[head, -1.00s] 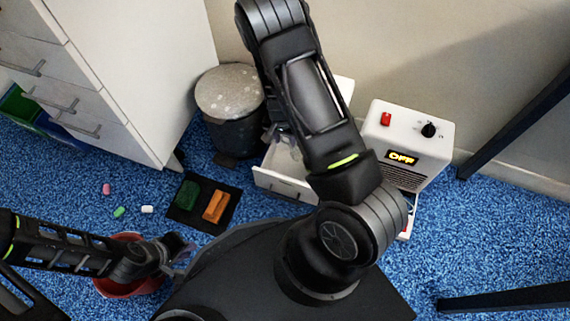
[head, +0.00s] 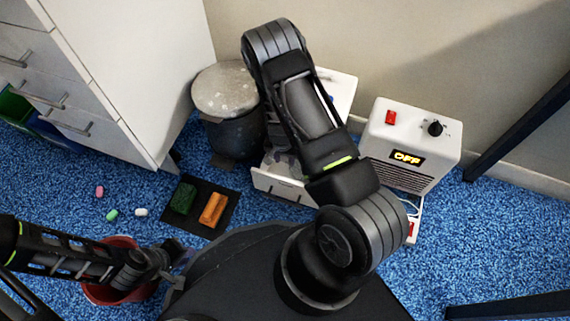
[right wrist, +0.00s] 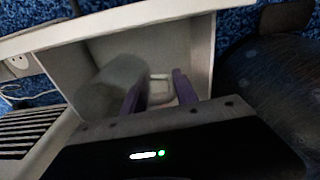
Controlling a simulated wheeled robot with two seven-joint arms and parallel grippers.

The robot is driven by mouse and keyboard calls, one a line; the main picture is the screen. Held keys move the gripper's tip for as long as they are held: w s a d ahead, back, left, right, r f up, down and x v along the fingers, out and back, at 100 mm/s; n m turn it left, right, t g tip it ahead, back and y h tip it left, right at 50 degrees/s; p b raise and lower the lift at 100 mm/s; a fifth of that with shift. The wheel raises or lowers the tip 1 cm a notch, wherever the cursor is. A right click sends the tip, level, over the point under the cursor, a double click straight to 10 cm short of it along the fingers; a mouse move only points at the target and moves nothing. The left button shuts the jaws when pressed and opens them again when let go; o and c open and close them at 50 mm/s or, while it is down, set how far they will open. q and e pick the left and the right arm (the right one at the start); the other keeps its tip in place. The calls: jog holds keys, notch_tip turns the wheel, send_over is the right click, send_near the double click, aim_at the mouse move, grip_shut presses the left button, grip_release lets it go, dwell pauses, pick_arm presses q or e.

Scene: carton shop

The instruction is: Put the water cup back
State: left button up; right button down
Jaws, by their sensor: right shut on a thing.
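My right gripper (right wrist: 160,92) reaches down into the open drawer (head: 283,188) of a small white cabinet. In the right wrist view its two purple fingers are apart, with a small pale piece between them. A dull grey rounded body (right wrist: 108,88) lies beside the left finger inside the drawer; it may be the water cup, but the picture is too dark to be sure. In the head view my right arm hides most of the drawer. My left gripper (head: 174,264) is beside a red bowl (head: 103,293); its fingers are too unclear to read.
A lidded grey bin (head: 226,95) stands left of the drawer. A white heater (head: 411,140) showing OFF stands to the right. A black tray (head: 222,226) with a green and an orange block lies on the blue carpet, near small capsules (head: 141,212). White drawers (head: 125,75) stand left.

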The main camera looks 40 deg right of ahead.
notch_tip(320, 180, down, 4)
jog(key=shift+f+b, duration=0.1)
jog(key=shift+b, duration=0.6)
jog(key=shift+f, duration=0.15)
jog(key=c, duration=0.9)
grip_release()
jog(key=shift+c, duration=0.2)
notch_tip(320, 180, up, 12)
jog(key=a+p, duration=0.1)
jog(key=p, duration=0.4)
jog(key=shift+s, duration=0.3)
jog(key=shift+a, duration=0.1)
